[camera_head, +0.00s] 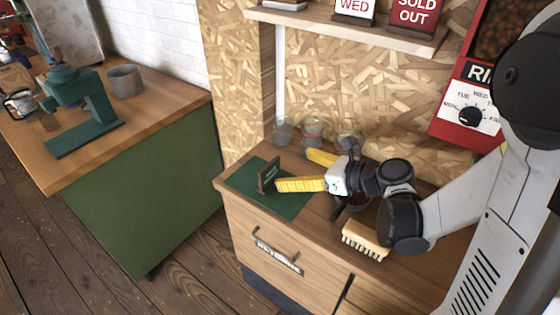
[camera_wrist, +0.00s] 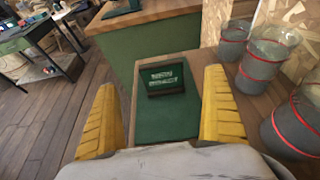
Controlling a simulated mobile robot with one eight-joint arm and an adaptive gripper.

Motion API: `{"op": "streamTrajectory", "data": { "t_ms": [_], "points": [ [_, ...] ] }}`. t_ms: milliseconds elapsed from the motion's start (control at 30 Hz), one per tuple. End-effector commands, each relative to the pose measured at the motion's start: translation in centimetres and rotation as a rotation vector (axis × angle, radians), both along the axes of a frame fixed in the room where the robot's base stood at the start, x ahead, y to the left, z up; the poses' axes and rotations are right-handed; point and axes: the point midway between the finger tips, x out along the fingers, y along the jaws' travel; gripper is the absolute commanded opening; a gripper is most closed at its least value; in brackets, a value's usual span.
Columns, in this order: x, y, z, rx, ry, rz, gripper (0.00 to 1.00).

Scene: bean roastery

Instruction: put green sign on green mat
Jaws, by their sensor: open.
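The green sign (camera_head: 268,175) stands upright on the green mat (camera_head: 290,204), toward the mat's back left part. In the wrist view the sign (camera_wrist: 168,79) shows pale lettering and stands on the far part of the mat (camera_wrist: 168,118). My gripper (camera_head: 312,170) is open, with its yellow fingers pointing at the sign. In the wrist view my gripper (camera_wrist: 160,118) has one finger on each side of the mat, with nothing between the fingertips. The sign is beyond the fingertips and apart from them.
Several glass jars with red bands (camera_wrist: 267,58) stand to the right of the mat, close to my right finger. A brush (camera_head: 365,241) lies at the counter's front, under my arm. A separate green-sided counter (camera_head: 150,185) holds a teal machine (camera_head: 78,105).

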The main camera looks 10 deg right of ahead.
Motion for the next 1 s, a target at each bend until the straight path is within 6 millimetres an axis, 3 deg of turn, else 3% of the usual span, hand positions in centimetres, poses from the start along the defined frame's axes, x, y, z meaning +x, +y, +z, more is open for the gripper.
{"op": "streamTrajectory", "data": {
  "t_ms": [200,333,467,600,800,1000],
  "points": [
    [-1.6,-1.5,1.0,-0.018,-0.006,0.006,1.00],
    [-2.5,-1.0,1.2,-0.180,-0.067,0.073,1.00],
    [-4.7,-0.5,1.5,-0.526,-0.199,0.243,1.00],
    [-8.0,-0.9,2.1,-0.961,-0.374,0.519,1.00],
    [-13.1,-2.9,3.4,-1.522,-0.616,0.999,1.00],
    [-16.4,-5.1,4.8,-1.876,-0.776,1.410,1.00]
  ]
}}
